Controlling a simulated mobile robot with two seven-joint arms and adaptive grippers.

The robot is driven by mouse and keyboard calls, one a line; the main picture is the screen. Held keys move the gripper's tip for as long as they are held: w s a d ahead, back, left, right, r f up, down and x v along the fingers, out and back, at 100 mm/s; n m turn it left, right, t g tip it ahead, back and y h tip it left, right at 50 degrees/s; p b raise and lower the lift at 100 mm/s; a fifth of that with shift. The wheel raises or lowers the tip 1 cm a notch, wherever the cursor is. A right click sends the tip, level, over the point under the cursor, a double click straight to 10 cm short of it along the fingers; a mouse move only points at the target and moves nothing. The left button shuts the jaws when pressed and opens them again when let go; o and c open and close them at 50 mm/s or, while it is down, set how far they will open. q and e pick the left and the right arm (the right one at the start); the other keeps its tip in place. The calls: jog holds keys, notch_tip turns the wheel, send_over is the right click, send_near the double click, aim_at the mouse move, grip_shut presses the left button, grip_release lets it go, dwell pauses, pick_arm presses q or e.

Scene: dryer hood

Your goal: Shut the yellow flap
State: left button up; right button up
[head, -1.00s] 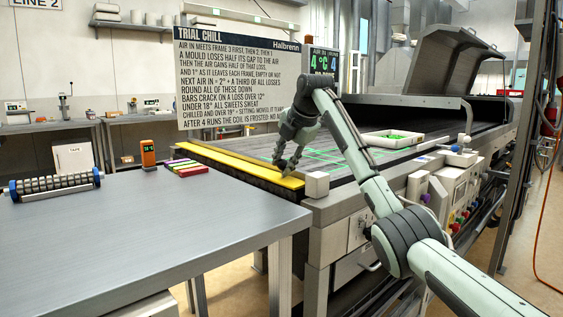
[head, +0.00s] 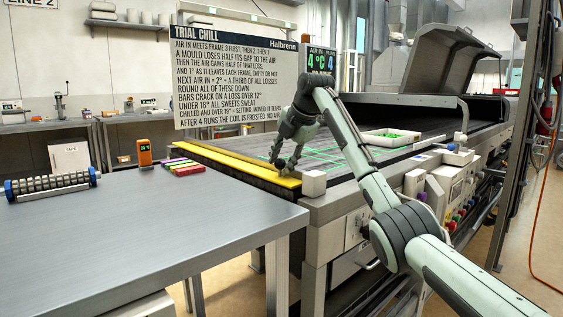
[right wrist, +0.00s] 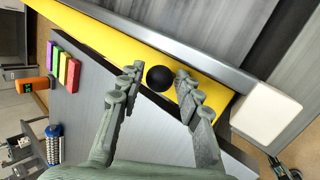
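The yellow flap (head: 225,159) is a long yellow strip along the near end of the belt machine, beside the grey table. In the right wrist view the flap (right wrist: 110,42) crosses the picture diagonally, with a round black knob (right wrist: 160,78) on or just in front of it. My right gripper (head: 287,170) is over the flap's right end, pointing down. In the right wrist view its fingers (right wrist: 159,72) are apart, one on each side of the knob, with gaps visible. Whether they touch the flap is unclear. My left gripper is not in view.
A white block (head: 313,183) sits at the machine's corner beside the flap. The grey table (head: 150,225) holds a blue-ended roller (head: 50,187), an orange meter (head: 145,152) and coloured bars (head: 182,167). A white tray (head: 390,138) lies on the belt. Most of the tabletop is clear.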

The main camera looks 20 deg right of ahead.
jog(key=v, duration=1.2)
jog(key=shift+s+f, duration=0.15)
